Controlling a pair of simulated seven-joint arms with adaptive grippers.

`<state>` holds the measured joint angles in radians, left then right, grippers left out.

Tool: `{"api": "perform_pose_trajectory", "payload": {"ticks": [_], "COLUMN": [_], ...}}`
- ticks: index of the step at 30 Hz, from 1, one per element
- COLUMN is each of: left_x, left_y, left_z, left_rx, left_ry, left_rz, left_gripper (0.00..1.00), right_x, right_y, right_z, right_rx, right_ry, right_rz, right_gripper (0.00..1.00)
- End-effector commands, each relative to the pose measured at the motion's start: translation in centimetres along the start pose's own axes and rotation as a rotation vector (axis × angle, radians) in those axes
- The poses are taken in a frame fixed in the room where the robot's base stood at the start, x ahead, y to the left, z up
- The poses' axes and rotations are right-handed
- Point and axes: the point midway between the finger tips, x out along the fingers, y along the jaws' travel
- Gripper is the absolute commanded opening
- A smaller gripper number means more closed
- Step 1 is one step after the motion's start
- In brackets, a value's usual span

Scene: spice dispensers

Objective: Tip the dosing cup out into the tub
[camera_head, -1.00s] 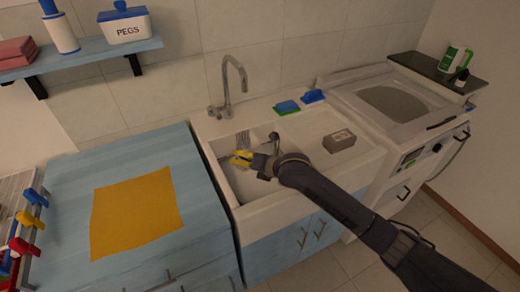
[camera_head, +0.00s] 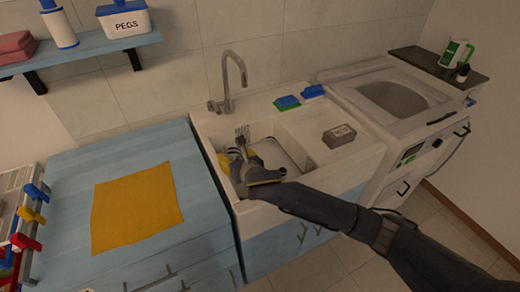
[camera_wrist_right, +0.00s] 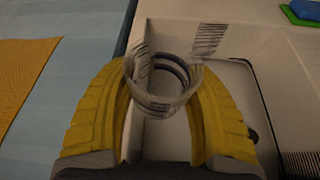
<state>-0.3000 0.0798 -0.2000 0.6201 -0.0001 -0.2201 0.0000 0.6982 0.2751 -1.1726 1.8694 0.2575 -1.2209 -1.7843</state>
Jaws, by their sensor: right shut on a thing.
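My right gripper (camera_head: 228,160) has yellow fingers and is over the left part of the white sink basin (camera_head: 213,158). In the right wrist view the gripper (camera_wrist_right: 163,85) is shut on a clear dosing cup (camera_wrist_right: 163,108) with dark rings. The cup sits between the two fingertips, and I look partly into its round rim. Whether anything is inside it I cannot tell. In the head view the cup cannot be made out clearly. A white top-opening machine with a rounded tub opening (camera_head: 393,97) stands right of the sink. My left gripper is not in view.
A tap (camera_head: 228,80) rises behind the basin. A green-and-blue sponge (camera_head: 287,103), a blue item (camera_head: 313,92) and a grey block (camera_head: 339,136) lie on the sink's surround. A blue counter with a yellow cloth (camera_head: 136,208) is at left. A dark shelf (camera_head: 438,66) is at right.

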Motion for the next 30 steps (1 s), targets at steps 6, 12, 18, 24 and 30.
{"api": "perform_pose_trajectory", "payload": {"ticks": [6, 12, 18, 24, 30], "left_x": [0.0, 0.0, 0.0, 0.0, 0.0], "left_y": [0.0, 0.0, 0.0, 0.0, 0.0], "left_z": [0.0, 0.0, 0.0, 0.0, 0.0], "left_rx": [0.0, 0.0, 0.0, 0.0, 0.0], "left_ry": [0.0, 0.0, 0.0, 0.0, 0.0], "left_rz": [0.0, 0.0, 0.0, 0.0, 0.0], "left_gripper": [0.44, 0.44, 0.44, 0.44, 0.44], "right_x": [-0.3, -1.0, -1.8, -2.3, -2.4], "right_y": [0.6, 0.8, 1.0, 1.1, 1.0], "right_z": [0.4, 2.0, 3.7, 4.7, 4.8], "right_rx": [-0.07, -0.086, -0.086, -0.085, -0.084], "right_ry": [-0.022, -0.029, -0.027, -0.025, -0.025], "right_rz": [-0.028, -0.035, -0.035, -0.035, -0.037], "right_gripper": [0.18, 0.18, 0.18, 0.18, 0.18]}}
